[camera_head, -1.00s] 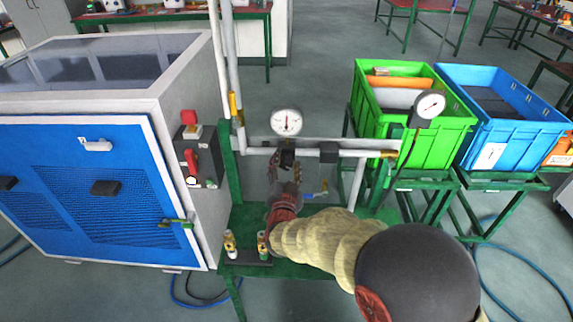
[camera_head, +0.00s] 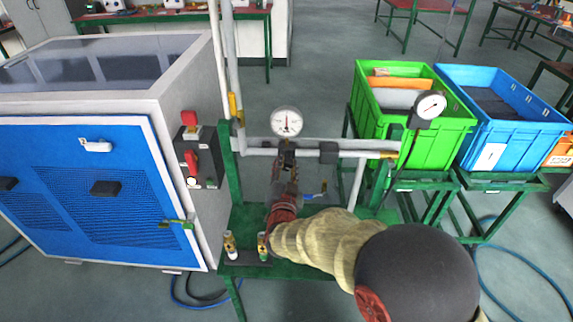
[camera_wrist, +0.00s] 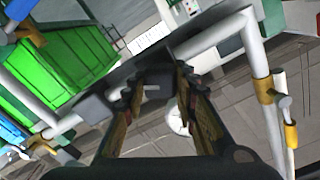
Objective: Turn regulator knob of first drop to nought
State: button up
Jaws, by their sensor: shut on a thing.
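The black regulator knob (camera_head: 288,158) sits on the white pipe just below a round white gauge (camera_head: 286,122). The gauge needle points roughly up. My gripper (camera_head: 287,168) reaches the knob from below, its fingers shut around it. In the wrist view my gripper (camera_wrist: 156,86) shows both fingers pointing toward the dark pipe fitting, with a gap between them.
A second gauge (camera_head: 431,106) and a dark block (camera_head: 328,152) are on the pipe's right side. A lever valve with a blue handle (camera_head: 317,196) is close to my gripper's right. A blue-fronted cabinet (camera_head: 90,190) stands left. Green (camera_head: 425,135) and blue (camera_head: 520,150) crates stand right.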

jog(key=n+p, duration=0.4)
jog(key=n, duration=0.2)
jog(key=shift+a+r+n, duration=0.1)
jog(key=shift+a+n, duration=0.05)
jog(key=shift+n, duration=0.15)
jog(key=n+p, duration=0.3)
jog(key=n, duration=0.2)
jog(key=n+p, duration=0.3)
jog(key=n, duration=0.2)
jog(key=shift+a+n, duration=0.15)
jog(key=shift+n, duration=0.25)
jog(key=n+p, duration=0.1)
jog(key=n, duration=0.1)
jog(key=n+p, duration=0.1)
jog(key=n, duration=0.1)
jog(key=n+p, duration=0.1)
jog(key=n, duration=0.1)
jog(key=shift+f, duration=0.3)
jog(key=shift+n, duration=0.3)
jog(key=o, duration=1.1)
jog(key=shift+c, duration=0.2)
jog(key=shift+o, duration=0.5)
